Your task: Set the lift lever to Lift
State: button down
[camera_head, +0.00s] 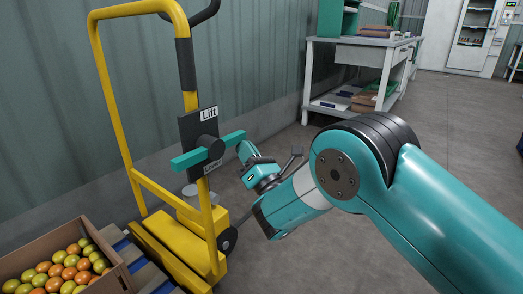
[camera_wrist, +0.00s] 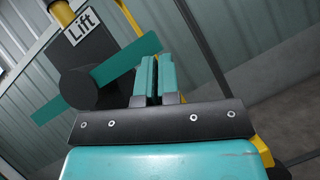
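The lift lever is a teal bar (camera_head: 190,158) on a round dark hub, fixed to a dark plate (camera_head: 190,128) on a yellow-framed lift truck (camera_head: 104,80). A "Lift" label sits above the hub and a partly hidden label below it. The bar lies crosswise between them, its right end higher in the picture. In the wrist view the lever (camera_wrist: 125,60) is beyond my fingers, its right end near their tips. My gripper (camera_head: 246,152) is just by that right end; contact is unclear. In the wrist view my gripper (camera_wrist: 158,60) has its fingers together, nothing visible between them.
A grey workbench (camera_head: 358,50) stands at the back against the corrugated wall. The floor (camera_head: 300,245) right of the truck is clear.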

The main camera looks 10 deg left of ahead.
jog(key=shift+w+d+r+p, duration=0.1)
jog(key=shift+w+r+p, duration=0.05)
jog(key=shift+r+p, duration=0.4)
jog(key=shift+w+d+r+p, duration=0.15)
jog(key=shift+r+p, duration=0.2)
jog(key=shift+r, duration=0.3)
jog(key=shift+r+p, duration=0.85)
jog(key=shift+r, duration=0.4)
jog(key=s+d+f+b, duration=0.1)
jog(key=d+f+b, duration=0.6)
jog(key=d+f, duration=0.2)
jog(key=shift+d+b, duration=0.35)
jog(key=shift+b, duration=0.05)
